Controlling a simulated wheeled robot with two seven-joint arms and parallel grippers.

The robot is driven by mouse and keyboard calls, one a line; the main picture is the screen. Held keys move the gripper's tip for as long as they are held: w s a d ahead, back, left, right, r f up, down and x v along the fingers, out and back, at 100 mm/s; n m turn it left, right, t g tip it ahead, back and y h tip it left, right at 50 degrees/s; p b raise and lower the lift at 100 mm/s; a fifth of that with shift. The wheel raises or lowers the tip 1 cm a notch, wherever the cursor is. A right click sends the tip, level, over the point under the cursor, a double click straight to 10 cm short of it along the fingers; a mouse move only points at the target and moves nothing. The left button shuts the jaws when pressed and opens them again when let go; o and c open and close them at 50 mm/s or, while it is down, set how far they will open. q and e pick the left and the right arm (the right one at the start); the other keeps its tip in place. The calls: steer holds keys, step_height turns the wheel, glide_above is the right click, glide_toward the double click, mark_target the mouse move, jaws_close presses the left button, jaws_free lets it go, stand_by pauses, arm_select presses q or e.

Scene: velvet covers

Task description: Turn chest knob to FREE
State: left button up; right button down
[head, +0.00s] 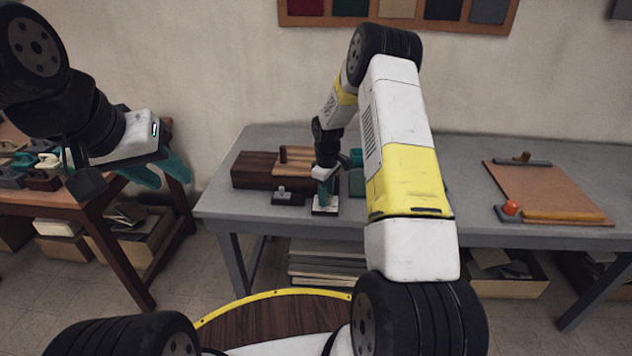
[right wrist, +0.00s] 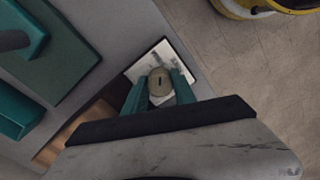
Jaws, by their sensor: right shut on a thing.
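The knob (right wrist: 160,82) is round and tan with a dark slot mark, on a white label plate (right wrist: 148,60) whose print I cannot read. My right gripper (right wrist: 158,88) has its teal fingers on both sides of the knob and is shut on it. In the head view my right gripper (head: 324,193) points down at the plate (head: 325,211) near the front edge of the grey table; it hides the knob there. The dark wooden chest (head: 256,170) lies just left and behind. My left gripper (head: 168,180) is open and empty, in the air left of the table.
A small dark block with a grey peg (head: 287,197) stands left of the plate. A wooden side table (head: 95,208) with small parts stands left.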

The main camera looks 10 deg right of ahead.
steer(key=m, duration=0.5)
steer(key=shift+m, duration=0.3)
steer(key=m, duration=0.4)
steer(key=shift+m, duration=0.7)
steer(key=c, duration=1.3)
jaws_free()
steer(key=shift+r, duration=0.1)
step_height(320, 180, up, 8)
steer(key=shift+f, duration=0.15)
